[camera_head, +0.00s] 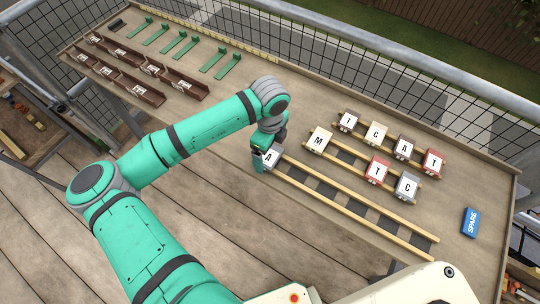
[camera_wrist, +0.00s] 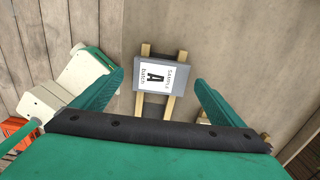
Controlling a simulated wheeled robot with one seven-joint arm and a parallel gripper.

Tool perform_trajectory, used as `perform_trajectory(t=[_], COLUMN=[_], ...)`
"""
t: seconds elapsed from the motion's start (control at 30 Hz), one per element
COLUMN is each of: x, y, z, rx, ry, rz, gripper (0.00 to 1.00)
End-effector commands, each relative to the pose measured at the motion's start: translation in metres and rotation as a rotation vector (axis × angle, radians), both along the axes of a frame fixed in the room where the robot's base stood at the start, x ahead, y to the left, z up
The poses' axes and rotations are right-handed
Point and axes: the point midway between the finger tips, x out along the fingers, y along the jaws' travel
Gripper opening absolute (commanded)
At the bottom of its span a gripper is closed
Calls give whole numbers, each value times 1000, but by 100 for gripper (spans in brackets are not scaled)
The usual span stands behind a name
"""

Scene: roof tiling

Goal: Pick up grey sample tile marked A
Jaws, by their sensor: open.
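The grey sample tile marked A (camera_head: 271,155) sits at the left end of the front pair of wooden rails (camera_head: 340,201) on the table. In the wrist view the tile (camera_wrist: 183,76) lies flat across the two rails, its white label with a black A facing up. My gripper (camera_wrist: 160,85) is open, with one green finger to each side of the tile and clear room between. In the head view my gripper (camera_head: 260,158) is at the tile and hides part of it. Whether the fingers are level with the tile I cannot tell.
Other lettered tiles, such as the cream M tile (camera_head: 319,140) and the grey C tile (camera_head: 406,187), rest on shorter rails to the right. A blue SPARE block (camera_head: 470,222) lies at the far right. Brown channels (camera_head: 117,81) and green brackets (camera_head: 180,46) lie at the left.

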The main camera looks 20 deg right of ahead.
Motion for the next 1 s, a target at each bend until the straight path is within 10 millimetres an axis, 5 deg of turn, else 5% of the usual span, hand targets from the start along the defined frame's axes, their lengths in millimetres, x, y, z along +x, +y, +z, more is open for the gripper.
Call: perform_trajectory(t=[0.37, 0.57, 1.0], x=[0, 0, 0], y=[0, 0, -1], z=[-11, -11, -3], rx=[0, -1, -3], ry=[-1, -1, -3], rz=[0, 0, -1], gripper=[92, 44, 44])
